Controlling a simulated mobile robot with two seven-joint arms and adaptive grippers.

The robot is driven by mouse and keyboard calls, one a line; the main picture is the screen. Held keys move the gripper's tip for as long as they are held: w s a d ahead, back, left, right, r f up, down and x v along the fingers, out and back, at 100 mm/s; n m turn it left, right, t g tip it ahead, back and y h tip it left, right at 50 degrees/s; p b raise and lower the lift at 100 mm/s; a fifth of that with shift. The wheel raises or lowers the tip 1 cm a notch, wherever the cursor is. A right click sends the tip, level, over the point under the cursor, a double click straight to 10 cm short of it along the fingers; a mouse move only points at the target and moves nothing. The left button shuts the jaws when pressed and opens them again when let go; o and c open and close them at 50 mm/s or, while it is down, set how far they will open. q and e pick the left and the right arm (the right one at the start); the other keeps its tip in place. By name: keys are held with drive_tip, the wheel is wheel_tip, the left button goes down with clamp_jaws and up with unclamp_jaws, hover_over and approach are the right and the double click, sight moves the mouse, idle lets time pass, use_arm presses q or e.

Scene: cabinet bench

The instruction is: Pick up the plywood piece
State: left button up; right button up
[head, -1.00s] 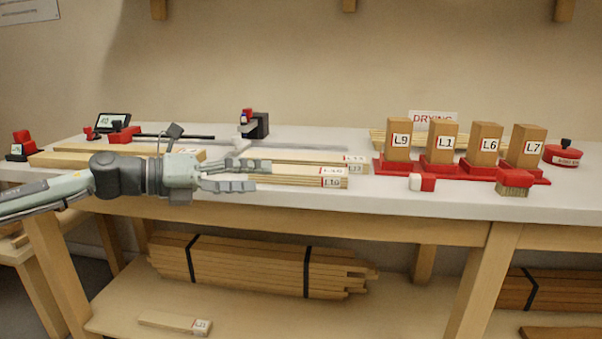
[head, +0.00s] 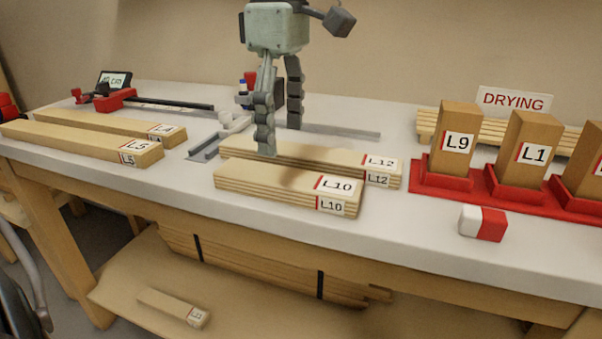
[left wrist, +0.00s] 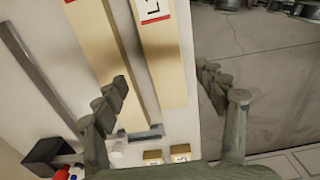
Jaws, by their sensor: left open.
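Two pale boards with layered, plywood-like edges lie side by side on the bench. The one labelled L10 (head: 265,186) is nearer the front edge, and the one labelled L12 (head: 335,158) is just behind it. My left gripper (head: 280,133) points down above them with its fingers apart and nothing between them. One finger overlaps the L12 board's left part in the head view; I cannot tell whether it touches. In the left wrist view the open fingers (left wrist: 163,80) lie either side of the L10 board (left wrist: 163,60), with the L12 board (left wrist: 100,40) to the left. My right gripper is out of view.
Boards L4 (head: 110,124) and L5 (head: 75,139) lie at the left. A grey metal fixture (head: 207,147) sits beside the L12 board. Red stands (head: 440,180) hold upright blocks at the right, with a red-and-white block (head: 483,223) in front.

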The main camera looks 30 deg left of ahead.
sight(281, 175)
use_arm(q)
drive_tip(key=f, duration=0.7)
drive_tip(key=shift+s, duration=0.35)
drive_tip(key=shift+c, duration=0.6)
drive_tip(key=c, duration=1.2)
drive_tip(key=shift+c, duration=0.6)
drive_tip(key=shift+r, duration=0.1)
